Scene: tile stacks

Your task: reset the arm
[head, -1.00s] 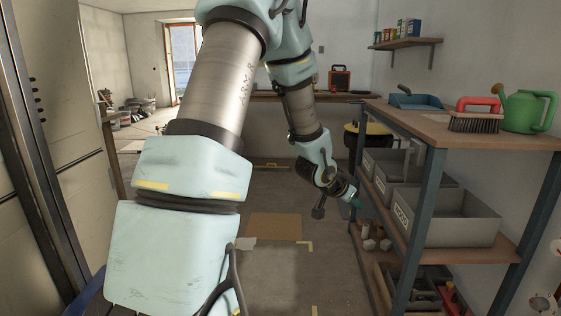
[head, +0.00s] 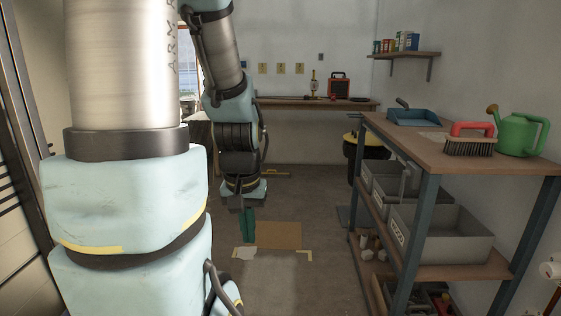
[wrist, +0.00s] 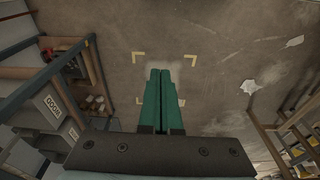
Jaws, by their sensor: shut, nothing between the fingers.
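My gripper (head: 247,222) hangs from my arm left of the middle in the head view, pointing down above the floor. Its two green fingers lie side by side and closed in the wrist view (wrist: 160,75), with nothing between them. Below the fingers in the wrist view is bare floor with yellow corner marks (wrist: 190,62). My arm covers much of the left side of the head view and hides what is behind it.
A shelf unit (head: 430,165) stands at the right, with grey bins (head: 455,240), a green watering can (head: 522,125), a brush (head: 470,145) and a blue dustpan (head: 412,115). A brown flat piece (head: 280,235) lies on the floor. The floor between is clear.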

